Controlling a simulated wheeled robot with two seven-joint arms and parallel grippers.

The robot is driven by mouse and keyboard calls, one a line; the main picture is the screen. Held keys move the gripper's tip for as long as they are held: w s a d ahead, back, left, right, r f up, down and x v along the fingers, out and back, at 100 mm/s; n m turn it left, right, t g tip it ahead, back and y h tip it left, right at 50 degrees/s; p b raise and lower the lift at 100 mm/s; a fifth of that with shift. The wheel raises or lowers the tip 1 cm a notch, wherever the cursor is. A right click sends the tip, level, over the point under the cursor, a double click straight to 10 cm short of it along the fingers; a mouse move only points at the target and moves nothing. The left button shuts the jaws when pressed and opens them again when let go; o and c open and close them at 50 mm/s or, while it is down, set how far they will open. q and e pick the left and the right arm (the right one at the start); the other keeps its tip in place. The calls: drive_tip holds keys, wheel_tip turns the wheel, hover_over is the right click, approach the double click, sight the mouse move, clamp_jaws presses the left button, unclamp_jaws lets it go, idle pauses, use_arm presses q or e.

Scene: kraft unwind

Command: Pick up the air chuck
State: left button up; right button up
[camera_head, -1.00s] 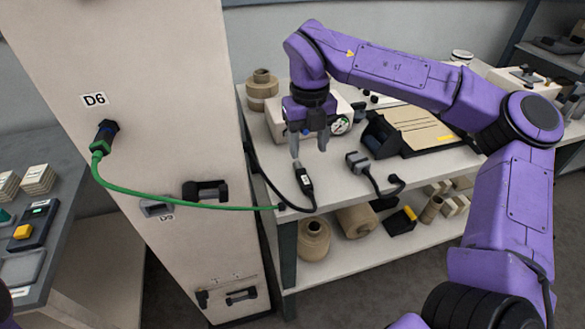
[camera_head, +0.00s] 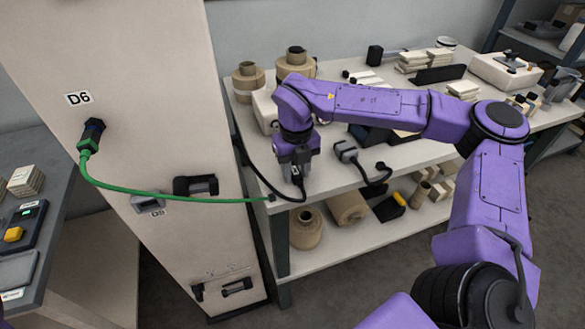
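A small black handpiece (camera_head: 298,174) with a black hose, which looks like the air chuck, is at the front left of the white table. My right gripper (camera_head: 294,173) points down right over it, with the fingertips at its body. The gripper and arm hide much of the handpiece, and I cannot tell whether the fingers are closed on it. My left gripper is not in view.
The white table (camera_head: 325,182) also carries paper rolls (camera_head: 249,80) behind the arm. A tall beige cabinet (camera_head: 130,55) marked D6 stands to the left, with a green hose (camera_head: 180,197) running to the table's corner. Rolls (camera_head: 306,230) lie on the shelf below.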

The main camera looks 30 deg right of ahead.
sight(296, 173)
clamp_jaws()
drive_tip(key=shift+r, duration=0.15)
drive_tip(key=shift+r, duration=0.3)
wheel_tip(296, 173, up, 3)
drive_tip(key=shift+s+a+f, duration=0.1)
drive_tip(key=s+a+r+b, duration=0.3)
drive_tip(key=s+a+r, duration=0.3)
drive_tip(key=s+r, duration=0.3)
drive_tip(key=s, duration=0.3)
drive_tip(key=shift+s+r, duration=0.25)
